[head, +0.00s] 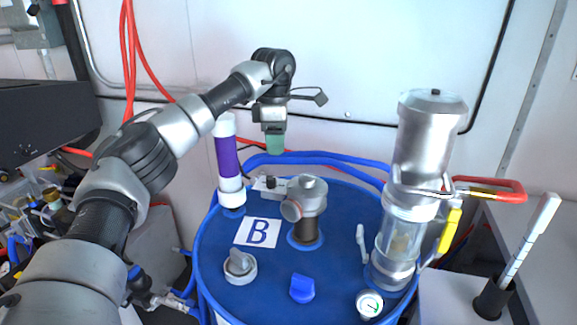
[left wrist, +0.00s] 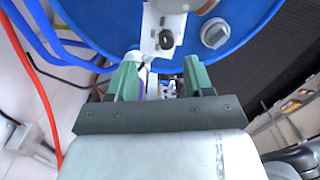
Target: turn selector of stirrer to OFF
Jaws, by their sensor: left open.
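The stirrer (head: 305,197), a grey metal head on a dark shaft, stands on the blue drum lid (head: 330,240). Beside it on the left is a white plate with a small black selector knob (head: 270,183); the selector (left wrist: 166,40) also shows in the left wrist view, near the top centre. Its setting is too small to read. My left gripper (head: 275,149), with green fingers, hangs above and behind the plate, apart from it. In the left wrist view the left gripper (left wrist: 161,78) is open, with nothing held between its fingers. My right gripper is not in view.
A purple-and-white cylinder (head: 228,160) stands left of the selector. A grey round knob (head: 240,266), a blue cap (head: 302,288) and a gauge (head: 369,303) sit towards the lid's front. A tall metal-and-glass cylinder (head: 430,140) stands at right. Blue hoses (head: 315,157) run behind.

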